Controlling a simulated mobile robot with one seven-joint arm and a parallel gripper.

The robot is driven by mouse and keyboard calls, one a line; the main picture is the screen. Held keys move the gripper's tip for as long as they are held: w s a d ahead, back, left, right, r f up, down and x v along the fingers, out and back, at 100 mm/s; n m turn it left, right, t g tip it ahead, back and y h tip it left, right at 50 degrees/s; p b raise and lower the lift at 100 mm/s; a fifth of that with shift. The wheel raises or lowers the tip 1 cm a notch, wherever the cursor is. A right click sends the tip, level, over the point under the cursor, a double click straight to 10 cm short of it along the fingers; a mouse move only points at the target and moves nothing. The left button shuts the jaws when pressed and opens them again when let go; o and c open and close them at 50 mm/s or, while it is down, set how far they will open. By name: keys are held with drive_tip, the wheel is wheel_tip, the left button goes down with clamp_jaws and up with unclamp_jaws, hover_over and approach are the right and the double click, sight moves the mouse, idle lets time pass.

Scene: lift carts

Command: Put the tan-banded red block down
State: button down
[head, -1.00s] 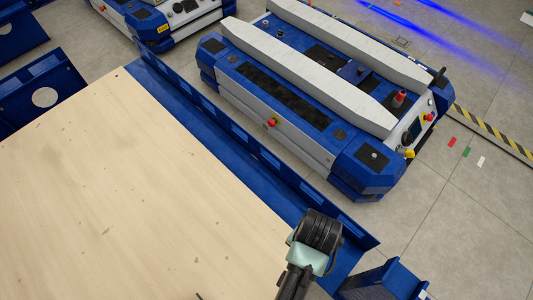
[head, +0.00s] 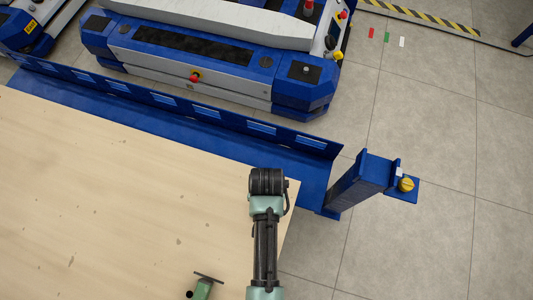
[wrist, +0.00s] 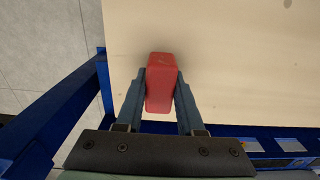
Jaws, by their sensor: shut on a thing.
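A red block (wrist: 161,84) shows in the wrist view, between the two fingers of my gripper (wrist: 159,90). The fingers are shut on its two sides. No tan band can be made out on the faces that show. The block is over the pale wooden top (wrist: 235,60), near its blue-edged corner. A faint shadow lies around it, but I cannot tell whether it touches the wood. In the head view the wooden top (head: 110,180) fills the lower left. My arm shows there, but the block and the fingers do not.
A blue rail (head: 190,108) with slots runs along the top's far edge. A blue post (head: 360,180) with a yellow knob stands at the corner. A blue and white lift cart (head: 210,50) stands beyond. Most of the wooden top is bare. Grey floor lies to the right.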

drive_tip(key=c, duration=0.5)
unclamp_jaws()
drive_tip(key=shift+f, duration=0.15)
